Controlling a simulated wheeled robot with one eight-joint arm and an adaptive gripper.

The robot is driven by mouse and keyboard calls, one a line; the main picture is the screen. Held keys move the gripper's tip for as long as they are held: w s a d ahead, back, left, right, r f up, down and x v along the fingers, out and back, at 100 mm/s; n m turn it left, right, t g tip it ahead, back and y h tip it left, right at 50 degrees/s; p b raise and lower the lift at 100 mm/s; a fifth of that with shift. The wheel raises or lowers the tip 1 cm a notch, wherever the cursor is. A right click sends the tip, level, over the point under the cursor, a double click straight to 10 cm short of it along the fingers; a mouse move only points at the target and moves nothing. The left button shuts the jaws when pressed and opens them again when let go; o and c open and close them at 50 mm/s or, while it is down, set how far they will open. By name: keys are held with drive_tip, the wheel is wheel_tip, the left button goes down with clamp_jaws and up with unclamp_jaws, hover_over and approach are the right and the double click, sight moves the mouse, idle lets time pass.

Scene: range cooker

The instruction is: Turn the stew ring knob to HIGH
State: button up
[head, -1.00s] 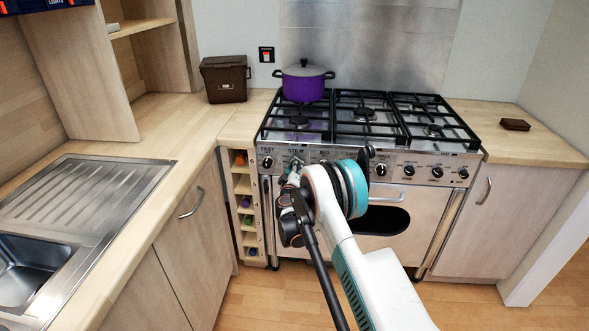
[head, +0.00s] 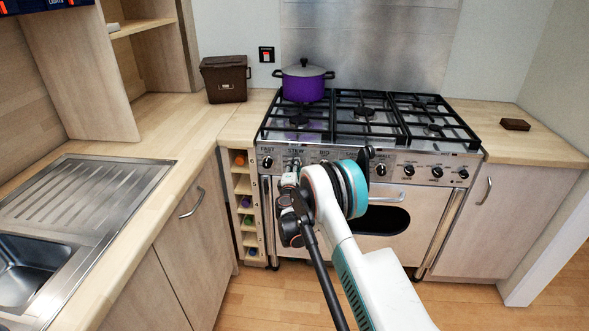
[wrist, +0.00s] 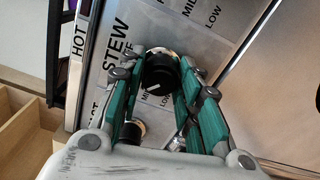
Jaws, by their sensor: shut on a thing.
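The stew ring knob (wrist: 160,74) is a round black knob on the cooker's steel front panel, beside the STEW lettering in the wrist view. My gripper (wrist: 163,80) has its green fingers on both sides of this knob and is shut on it. A small white mark shows on the knob's lower part, towards the printed MID label. In the head view my gripper (head: 290,176) is at the panel just below the STEW label (head: 296,152). There the knob is mostly hidden by the gripper.
The FAST knob (head: 267,162) is just left, and several more knobs (head: 409,171) run along the panel to the right. A purple pot (head: 303,83) stands on the back left burner. A wine rack (head: 243,205) stands left of the oven.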

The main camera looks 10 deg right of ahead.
drive_tip(key=shift+n, duration=0.9)
drive_tip(key=shift+f, duration=0.1)
drive_tip(key=o, duration=1)
drive_tip(key=shift+o, duration=0.2)
drive_tip(key=v, duration=1.2)
